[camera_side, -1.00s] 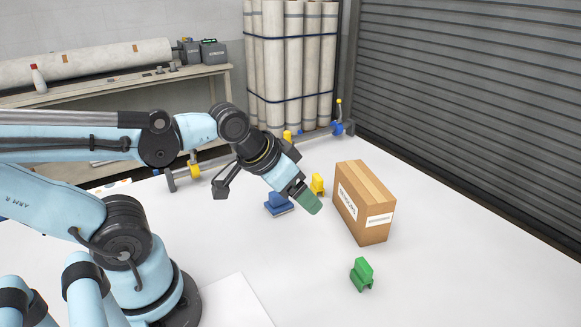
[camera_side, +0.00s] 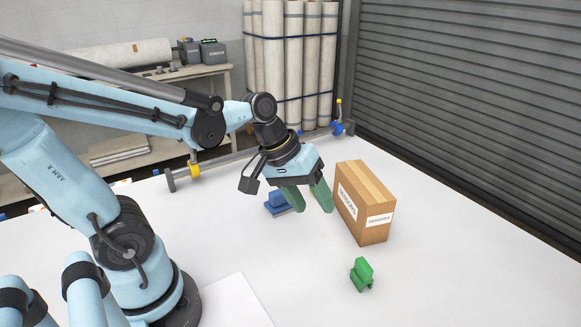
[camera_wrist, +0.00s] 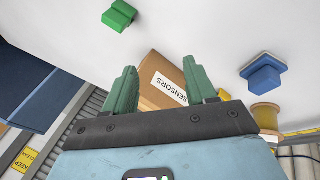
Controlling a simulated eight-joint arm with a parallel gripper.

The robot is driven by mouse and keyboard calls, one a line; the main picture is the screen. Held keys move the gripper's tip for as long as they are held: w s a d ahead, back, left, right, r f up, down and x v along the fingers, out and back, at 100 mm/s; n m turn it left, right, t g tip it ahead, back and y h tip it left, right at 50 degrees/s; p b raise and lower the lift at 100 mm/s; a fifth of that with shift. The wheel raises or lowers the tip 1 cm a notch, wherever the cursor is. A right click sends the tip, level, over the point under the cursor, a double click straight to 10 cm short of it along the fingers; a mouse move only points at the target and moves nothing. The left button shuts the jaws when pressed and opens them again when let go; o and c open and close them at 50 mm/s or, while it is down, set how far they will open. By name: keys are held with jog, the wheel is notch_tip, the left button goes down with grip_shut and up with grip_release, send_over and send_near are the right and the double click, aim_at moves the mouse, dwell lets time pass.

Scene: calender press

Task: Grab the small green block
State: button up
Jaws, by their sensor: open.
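The small green block (camera_side: 362,274) stands on the white table in front of the cardboard box in the side view. It also shows at the top left of the wrist view (camera_wrist: 119,15). My gripper (camera_side: 311,210) has two green fingers spread apart with nothing between them. It is above the table, behind and to the left of the green block and left of the box. In the wrist view the fingers of my gripper (camera_wrist: 160,80) are apart, and the block lies beyond the left finger, not touching.
The cardboard box (camera_side: 365,205) stands close right of my gripper; the wrist view shows its SENSORS label (camera_wrist: 169,89). A blue block (camera_side: 277,204) lies behind my fingers. A rail with clamps (camera_side: 240,160) runs along the table's back. The table around the green block is clear.

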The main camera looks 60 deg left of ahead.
aim_at(358, 260)
jog(key=w+f+n+g+h, duration=0.3)
jog(key=w+f+n+h, duration=0.1)
jog(key=n+h, duration=0.6)
jog(key=x, duration=1.1)
jog(key=shift+s+d+f, duration=0.1)
jog(key=shift+s+f, duration=0.3)
grip_shut()
